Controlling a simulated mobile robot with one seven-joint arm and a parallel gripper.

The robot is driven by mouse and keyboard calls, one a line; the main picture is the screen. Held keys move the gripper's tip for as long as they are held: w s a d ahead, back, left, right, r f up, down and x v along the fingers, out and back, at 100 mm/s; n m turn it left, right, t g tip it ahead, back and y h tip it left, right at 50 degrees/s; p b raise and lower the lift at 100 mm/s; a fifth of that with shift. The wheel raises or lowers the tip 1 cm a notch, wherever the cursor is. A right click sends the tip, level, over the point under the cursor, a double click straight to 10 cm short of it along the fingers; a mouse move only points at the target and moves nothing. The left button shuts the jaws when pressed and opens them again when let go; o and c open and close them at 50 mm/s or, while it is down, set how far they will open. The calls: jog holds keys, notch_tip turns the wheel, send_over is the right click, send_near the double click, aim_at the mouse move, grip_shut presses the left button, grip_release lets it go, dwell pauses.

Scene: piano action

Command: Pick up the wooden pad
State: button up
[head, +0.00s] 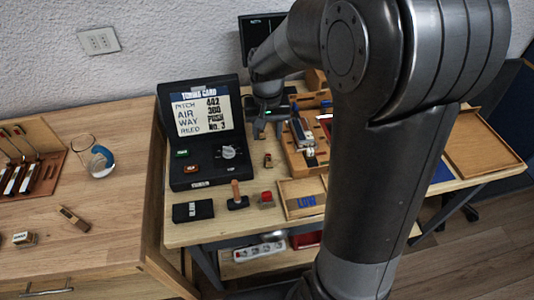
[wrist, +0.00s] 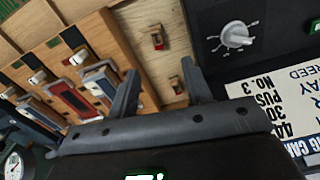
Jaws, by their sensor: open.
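Two small wooden pads lie on the bench strip between the black box and the wooden rack. The front wooden pad (wrist: 157,38), with dark red and green parts, also shows in the head view (head: 267,160). The back wooden pad (wrist: 177,86) lies nearer my gripper, just inside the right finger in the wrist view; in the head view my gripper hides it. I cannot tell which pad is meant. My gripper (wrist: 160,72) is open and empty, pointing down above the strip. In the head view it (head: 268,128) is beside the black box's card.
The black box (head: 205,170) with a dial stands close on one side, the wooden rack (head: 293,150) with metal parts on the other. A hammer-like tool (head: 237,197), a red-topped piece (head: 266,199) and a LOW tray (head: 290,187) lie in front.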

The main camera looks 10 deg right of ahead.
send_over(268, 157)
notch_tip(268, 157, down, 6)
jog(key=shift+s+a+r, duration=0.15)
jog(key=shift+r, duration=0.1)
jog(key=shift+d+f, duration=0.2)
jog(key=shift+f, duration=2.5)
jog(key=shift+c, duration=0.3)
grip_shut()
jog(key=shift+r, duration=0.15)
